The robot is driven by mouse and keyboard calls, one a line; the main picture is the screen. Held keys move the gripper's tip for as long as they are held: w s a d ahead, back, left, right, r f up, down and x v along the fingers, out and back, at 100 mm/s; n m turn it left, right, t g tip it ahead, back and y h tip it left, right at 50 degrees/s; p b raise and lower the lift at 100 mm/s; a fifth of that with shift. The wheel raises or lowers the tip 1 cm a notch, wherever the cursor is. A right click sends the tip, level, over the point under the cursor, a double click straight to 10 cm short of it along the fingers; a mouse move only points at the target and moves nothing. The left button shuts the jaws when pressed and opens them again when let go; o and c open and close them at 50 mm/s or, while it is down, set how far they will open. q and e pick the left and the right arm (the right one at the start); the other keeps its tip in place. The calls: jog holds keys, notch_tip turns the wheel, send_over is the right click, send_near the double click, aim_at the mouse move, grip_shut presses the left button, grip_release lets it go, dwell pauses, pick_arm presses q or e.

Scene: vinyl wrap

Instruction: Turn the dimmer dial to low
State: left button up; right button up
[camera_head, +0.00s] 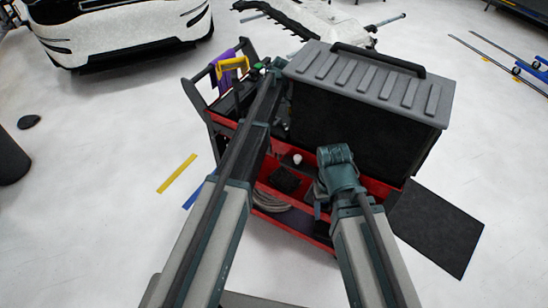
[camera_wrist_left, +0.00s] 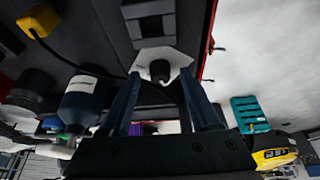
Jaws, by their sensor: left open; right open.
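In the left wrist view, a small dark knob (camera_wrist_left: 159,70), which looks like the dimmer dial, sits on a pale angular plate (camera_wrist_left: 152,56). My left gripper (camera_wrist_left: 160,78) is open, with one finger on each side of the dial; I cannot tell whether either finger touches it. The dial's setting is not readable. In the head view, my left arm reaches over the cart, and its far end is too small to make out. My right gripper (camera_head: 320,192) is open and points down over the red cart (camera_head: 300,225), partly hidden by its own wrist.
A large black case with a grey ribbed lid (camera_head: 365,80) stands on the cart beside my arms. A yellow-handled tool (camera_head: 232,64) and purple cloth (camera_head: 222,80) are at the cart's far left. In the wrist view, a dark bottle (camera_wrist_left: 85,100) is left of my fingers.

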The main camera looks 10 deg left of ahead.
pick_arm(q)
jog(key=m, duration=0.2)
jog(key=m+t+h, duration=0.1)
jog(key=m, duration=0.2)
jog(key=shift+s+a+m+t, duration=0.15)
jog(key=shift+s+m+t, duration=0.1)
jog(key=shift+m+t, duration=0.15)
jog(key=m+h, duration=0.1)
jog(key=m, duration=0.2)
jog(key=m+t+h, duration=0.1)
jog(key=m, duration=0.2)
jog(key=shift+a+h, duration=0.15)
jog(key=shift+h, duration=0.15)
jog(key=w+a+r+p+v, duration=0.1)
jog(key=w+p+v, duration=0.2)
jog(key=p+v, duration=1.2)
jog(key=s+d+f+m+g+b, duration=0.1)
jog(key=s+d+f+b, duration=0.2)
jog(key=s, duration=0.6)
jog(key=s+d+f+m+g+b, duration=0.1)
jog(key=s+d+f+b, duration=0.3)
jog(key=s, duration=0.5)
jog(key=s+d+f+m+g+b, duration=0.1)
jog(key=s+d+f+b, duration=0.3)
jog(key=s, duration=0.5)
jog(key=shift+d+f+m+g, duration=0.4)
jog(key=shift+d+f+m, duration=0.2)
jog(key=shift+d+f, duration=0.35)
